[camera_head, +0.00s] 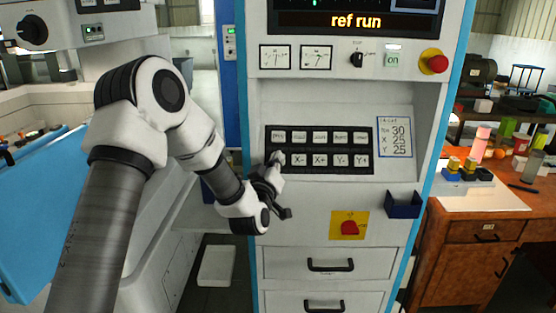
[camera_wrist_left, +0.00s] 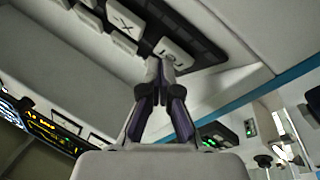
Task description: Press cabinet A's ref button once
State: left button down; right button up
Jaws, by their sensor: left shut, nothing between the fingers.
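The cabinet (camera_head: 345,95) stands upright in front of me; no letter A is readable on it. Its display (camera_head: 356,21) reads "ref run" in orange. The black button panel (camera_head: 319,149) has two rows of pale keys. My left gripper (camera_head: 276,158) is shut and empty, with its tips at the left end of the lower row, covering most of the key left of X-. In the left wrist view, the fingertips (camera_wrist_left: 161,66) are at or touching the key with a partly hidden label, apparently the ref button (camera_wrist_left: 172,52). My right gripper is out of view.
A red emergency knob (camera_head: 438,64) sticks out at the upper right. A red switch on a yellow plate (camera_head: 349,226) and a dark blue bin (camera_head: 403,205) sit below the panel. Drawers with black handles are at the bottom. A cluttered wooden bench (camera_head: 470,200) stands right.

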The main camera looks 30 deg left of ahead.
pick_arm(q)
jog(key=shift+s+d+r, duration=0.3)
jog(key=shift+s+r, duration=0.1)
jog(key=shift+s, duration=0.1)
jog(key=shift+s+d+r+p, duration=0.3)
jog(key=shift+s+d+r, duration=0.25)
jog(key=shift+s+r, duration=0.25)
jog(key=shift+s+d+r+p, duration=0.3)
jog(key=shift+s+d+r, duration=0.2)
jog(key=shift+s+r, duration=0.3)
jog(key=shift+s+f, duration=0.1)
jog(key=shift+f, duration=0.05)
